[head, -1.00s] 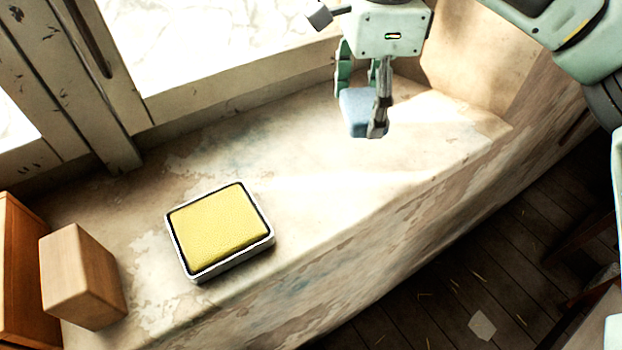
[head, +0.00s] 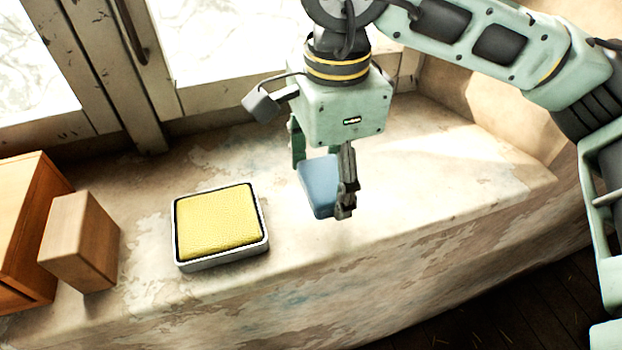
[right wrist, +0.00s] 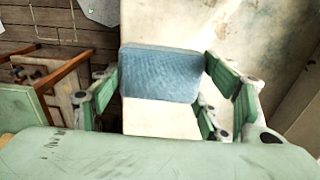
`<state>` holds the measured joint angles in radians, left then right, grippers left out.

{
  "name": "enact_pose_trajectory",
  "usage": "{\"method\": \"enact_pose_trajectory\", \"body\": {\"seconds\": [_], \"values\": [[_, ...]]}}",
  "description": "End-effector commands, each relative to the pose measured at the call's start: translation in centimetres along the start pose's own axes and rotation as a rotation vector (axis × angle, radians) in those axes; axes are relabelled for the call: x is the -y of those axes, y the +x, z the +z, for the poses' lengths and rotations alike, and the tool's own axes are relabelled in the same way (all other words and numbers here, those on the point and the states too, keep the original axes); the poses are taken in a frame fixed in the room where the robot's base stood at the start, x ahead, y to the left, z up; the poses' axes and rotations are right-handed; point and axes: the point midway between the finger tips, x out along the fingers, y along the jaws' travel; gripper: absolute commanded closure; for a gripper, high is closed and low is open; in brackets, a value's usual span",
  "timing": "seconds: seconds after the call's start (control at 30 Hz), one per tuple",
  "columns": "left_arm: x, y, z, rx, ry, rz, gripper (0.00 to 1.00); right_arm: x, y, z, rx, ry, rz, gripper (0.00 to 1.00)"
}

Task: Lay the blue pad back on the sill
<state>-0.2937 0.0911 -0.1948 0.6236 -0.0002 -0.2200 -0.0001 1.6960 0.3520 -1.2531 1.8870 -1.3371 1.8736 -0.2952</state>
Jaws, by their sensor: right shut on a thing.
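The blue pad (head: 320,186) is a small block held between the fingers of my right gripper (head: 325,182), which is shut on it. In the head view it hangs over the pale, worn sill (head: 420,185), right of the yellow pad; the size of the gap below it is hard to tell. In the right wrist view the blue pad (right wrist: 160,74) shows between the green fingers of my right gripper (right wrist: 165,85), with its textured face toward the camera. My left gripper is not in view.
A yellow pad (head: 218,220) sits in a white-rimmed tray (head: 225,261) on the sill. A wooden block (head: 80,242) and an orange-brown wooden box (head: 25,230) stand at the left. The window frame (head: 240,98) bounds the back. The sill right of the tray is bare.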

Motion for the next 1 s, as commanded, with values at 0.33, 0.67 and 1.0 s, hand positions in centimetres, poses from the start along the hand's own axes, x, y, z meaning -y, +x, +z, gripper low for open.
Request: {"method": "enact_pose_trajectory", "body": {"seconds": [0.33,0.67,1.0], "values": [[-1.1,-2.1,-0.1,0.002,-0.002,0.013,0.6,3.0,2.5,1.4,-0.001,0.0,0.001,0.55],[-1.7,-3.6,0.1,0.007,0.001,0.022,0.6,3.0,6.0,1.4,0.0,0.001,-0.001,0.55],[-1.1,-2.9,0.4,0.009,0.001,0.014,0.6,3.0,6.5,1.4,0.0,0.001,-0.002,0.55]]}}
